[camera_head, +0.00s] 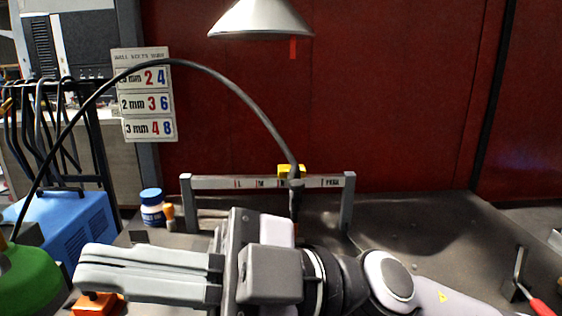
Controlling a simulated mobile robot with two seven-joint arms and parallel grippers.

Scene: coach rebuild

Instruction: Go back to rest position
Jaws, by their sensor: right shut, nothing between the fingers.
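My right gripper (88,268) shows at the lower left of the head view, with its arm coming in from the lower right. Its two grey fingers point left and lie together, shut, with nothing between them. It is in front of the bench (420,235) and covers part of it. An orange block (97,304) shows partly below the fingers, mostly hidden. My left gripper is not in view.
A metal rail with posts (348,200) stands behind my gripper, with a yellow piece (291,171) and a black cable arching left. A lamp (262,20) hangs above.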

